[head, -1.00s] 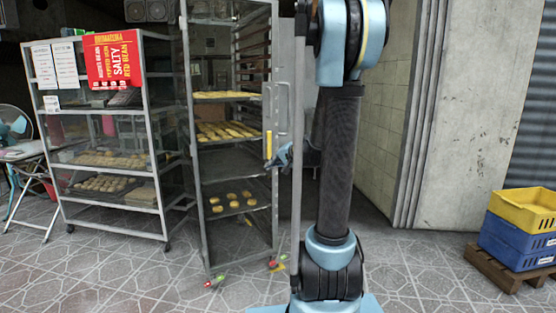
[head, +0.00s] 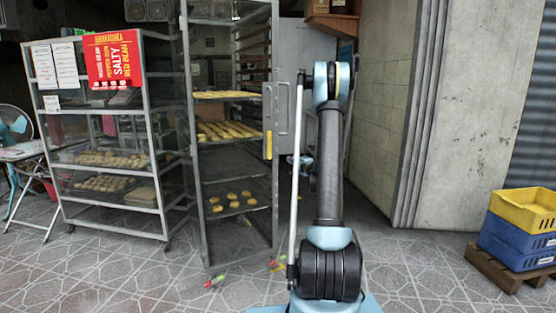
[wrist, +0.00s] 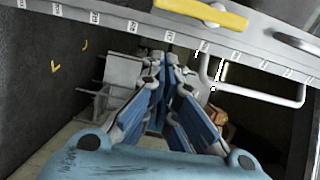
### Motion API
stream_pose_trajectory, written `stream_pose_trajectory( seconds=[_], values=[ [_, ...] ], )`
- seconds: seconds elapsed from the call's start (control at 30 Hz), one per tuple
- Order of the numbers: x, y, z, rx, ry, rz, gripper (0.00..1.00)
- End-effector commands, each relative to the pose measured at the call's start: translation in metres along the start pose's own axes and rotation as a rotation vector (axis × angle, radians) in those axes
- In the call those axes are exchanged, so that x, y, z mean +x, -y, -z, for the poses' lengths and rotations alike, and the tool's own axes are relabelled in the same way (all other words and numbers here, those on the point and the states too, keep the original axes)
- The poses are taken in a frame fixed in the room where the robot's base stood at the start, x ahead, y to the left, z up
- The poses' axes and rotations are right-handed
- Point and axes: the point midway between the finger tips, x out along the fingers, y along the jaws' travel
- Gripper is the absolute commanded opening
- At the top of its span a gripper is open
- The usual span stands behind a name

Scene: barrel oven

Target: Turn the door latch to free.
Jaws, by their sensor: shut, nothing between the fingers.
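The door latch (head: 268,145) is a yellow bar on the metal edge of the tall rack's door. It hangs upright in the head view. In the wrist view the yellow latch (wrist: 205,12) lies at the top, nearly along the metal strip, partly cut off by the frame edge. My gripper (wrist: 164,65) is shut and empty, below the latch and apart from it in the wrist view. In the head view my gripper (head: 300,158) is small, just right of the latch, and partly hidden by my arm.
A pale pull handle (wrist: 255,98) sticks out beside the latch. The tall rack (head: 195,180) holds several trays of pastries. A glass-sided trolley (head: 155,120) stands at its left. Yellow and blue crates (head: 520,235) sit on a pallet at the right.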

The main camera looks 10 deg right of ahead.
Motion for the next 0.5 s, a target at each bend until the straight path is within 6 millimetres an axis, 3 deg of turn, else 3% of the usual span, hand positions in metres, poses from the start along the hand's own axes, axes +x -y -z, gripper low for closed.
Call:
stream_pose_trajectory(
  seconds=[0.27, 0.5],
  values=[
    [0.013, -0.007, 0.009, 0.024, -0.018, 0.016, 0.00],
    [0.050, -0.006, 0.009, 0.023, -0.016, 0.015, 0.00]
  ],
)
